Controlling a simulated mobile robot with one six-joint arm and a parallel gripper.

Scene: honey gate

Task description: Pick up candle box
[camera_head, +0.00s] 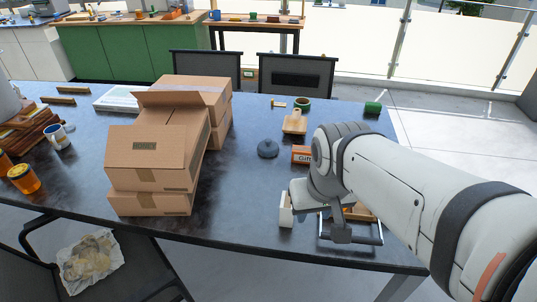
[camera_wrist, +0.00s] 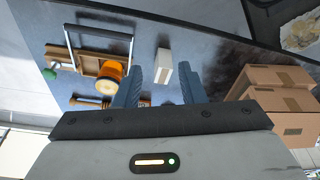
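A small plain white box (camera_head: 286,210) stands near the front edge of the table, just left of my arm's end. It also shows in the wrist view (camera_wrist: 163,66), beyond and between my fingertips. I can read no candle label on it. A small orange-brown box marked "Gift" (camera_head: 302,154) lies farther back, partly covered by my arm. My gripper (camera_wrist: 160,84) is open, its two blue-grey fingers apart with nothing between them. The fingers appear apart from the white box. In the head view my arm hides much of the gripper area.
A metal-handled wooden frame (camera_wrist: 90,60) with an orange jar (camera_wrist: 111,75) lies beside the white box. Large cardboard boxes (camera_head: 150,163) are stacked to the left, one marked honey. Table space left of the white box is clear.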

